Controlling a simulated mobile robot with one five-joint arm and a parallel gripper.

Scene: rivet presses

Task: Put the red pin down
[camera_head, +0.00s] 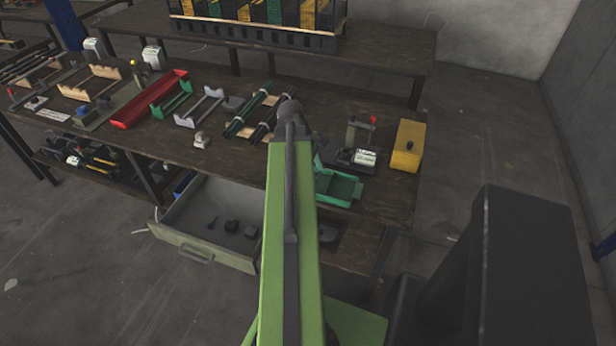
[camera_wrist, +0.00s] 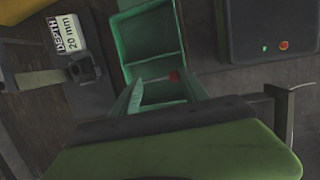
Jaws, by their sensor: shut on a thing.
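The red pin shows in the wrist view as a small red end (camera_wrist: 174,76) with a thin pale stretch to its left. My gripper (camera_wrist: 159,79) is shut on the red pin, over the green tray (camera_wrist: 151,12). The tray has open compartments with a divider between them; those in view look empty. In the head view the green tray (camera_head: 340,187) sits at the table's front edge, right of my arm. My arm hides the gripper and pin there. How far the pin is above the tray floor is hard to tell.
A press with a red knob (camera_head: 373,120) stands behind the tray, with a label reading depth 20 mm (camera_wrist: 66,33) in the wrist view. A yellow box (camera_head: 407,146) is to its right. An open drawer (camera_head: 207,222) juts out at front left. Dark rods (camera_head: 247,112) lie behind my arm.

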